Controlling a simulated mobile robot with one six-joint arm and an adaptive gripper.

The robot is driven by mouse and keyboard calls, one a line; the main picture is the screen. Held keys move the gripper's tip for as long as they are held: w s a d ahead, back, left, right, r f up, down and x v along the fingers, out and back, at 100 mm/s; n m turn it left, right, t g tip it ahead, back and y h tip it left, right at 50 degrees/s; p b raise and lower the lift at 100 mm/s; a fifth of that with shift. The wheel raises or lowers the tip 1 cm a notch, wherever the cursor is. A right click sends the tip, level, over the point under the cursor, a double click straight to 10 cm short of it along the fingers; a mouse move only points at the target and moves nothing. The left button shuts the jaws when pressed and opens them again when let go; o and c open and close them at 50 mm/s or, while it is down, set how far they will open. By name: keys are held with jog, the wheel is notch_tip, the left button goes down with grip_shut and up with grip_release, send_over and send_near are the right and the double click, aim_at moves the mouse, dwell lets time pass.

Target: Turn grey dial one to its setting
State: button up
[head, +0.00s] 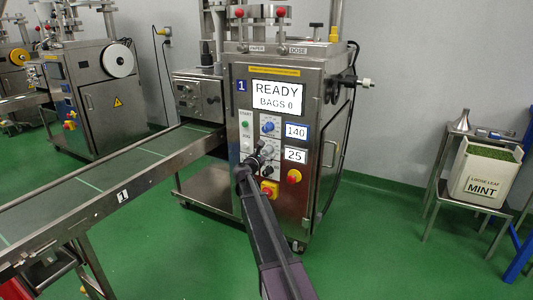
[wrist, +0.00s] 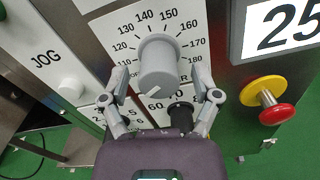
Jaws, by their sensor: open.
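The grey dial (wrist: 158,66) is a round knob on a white plate with a printed scale; figures from about 110 to 180 show around it. A pale mark shows on the lower part of its face; I cannot tell which figure it points at. My gripper (wrist: 160,84) is open, one finger on each side of the dial. I cannot tell whether the fingers touch it. In the head view my gripper (head: 250,164) is at the front panel of machine 1 and partly covers the lower dials.
A black knob (wrist: 181,115) sits just below the dial. A white JOG button (wrist: 71,88) is at left. A red and yellow stop button (wrist: 272,105) is at right. The screen (head: 277,97) reads READY, BAGS 0. Displays read 140 (head: 296,131) and 25 (head: 295,155).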

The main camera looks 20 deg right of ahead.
jog(key=shift+w+d, duration=0.35)
jog(key=shift+d, duration=0.1)
grip_shut()
jog(key=shift+a, duration=0.1)
